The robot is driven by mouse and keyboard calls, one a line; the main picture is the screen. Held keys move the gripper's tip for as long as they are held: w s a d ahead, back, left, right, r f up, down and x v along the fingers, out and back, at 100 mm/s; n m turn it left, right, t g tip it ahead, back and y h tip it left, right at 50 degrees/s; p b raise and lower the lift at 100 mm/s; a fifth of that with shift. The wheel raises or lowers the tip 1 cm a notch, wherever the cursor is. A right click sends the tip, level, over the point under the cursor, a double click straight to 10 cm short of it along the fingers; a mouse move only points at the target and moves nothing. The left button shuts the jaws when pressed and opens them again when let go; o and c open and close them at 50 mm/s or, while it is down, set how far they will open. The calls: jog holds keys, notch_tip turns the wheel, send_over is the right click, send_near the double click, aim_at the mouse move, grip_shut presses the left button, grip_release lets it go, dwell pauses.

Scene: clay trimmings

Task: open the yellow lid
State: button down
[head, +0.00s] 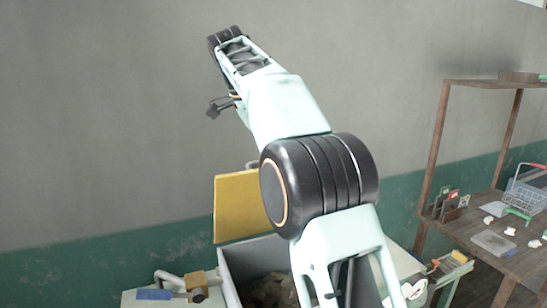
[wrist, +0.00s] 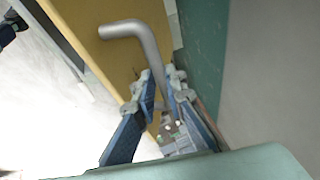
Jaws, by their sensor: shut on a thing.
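The yellow lid (head: 236,205) stands steeply raised at the back of a grey bin (head: 231,277) in the head view, and the bin's mouth shows open in front of it. My arm hides the lid's right part. In the wrist view the lid (wrist: 96,52) fills the upper middle, with a bent grey handle (wrist: 149,45) on it. My gripper (wrist: 160,76) has its blue fingers on both sides of the handle's shaft and is shut on it. In the head view my arm hides the gripper.
Brownish clay scraps (head: 268,290) lie in the bin. A pale table with a yellow-and-grey tool (head: 197,286) and a blue block (head: 153,294) is at the left. A wooden shelf (head: 478,222) with white lumps and a basket (head: 527,190) stands right. A wall is behind.

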jog(key=shift+w+a+f, duration=0.15)
jog(key=shift+a+f, duration=0.1)
jog(key=shift+f, duration=0.35)
jog(key=c, duration=2.2)
grip_release()
jog(key=shift+w+f, duration=0.1)
jog(key=shift+c, duration=0.2)
jog(key=shift+o, duration=1.4)
jog(key=shift+w+a+f, duration=0.1)
jog(key=shift+w, duration=0.4)
jog(key=shift+s+r, duration=0.3)
jog(key=shift+r, duration=0.3)
jog(key=shift+v, duration=2.15)
send_near(224, 175)
jog(key=w+d+f, duration=0.2)
jog(key=f, duration=0.1)
jog(key=w+f, duration=0.1)
jog(key=shift+d+f, duration=0.15)
jog(key=shift+d, duration=0.25)
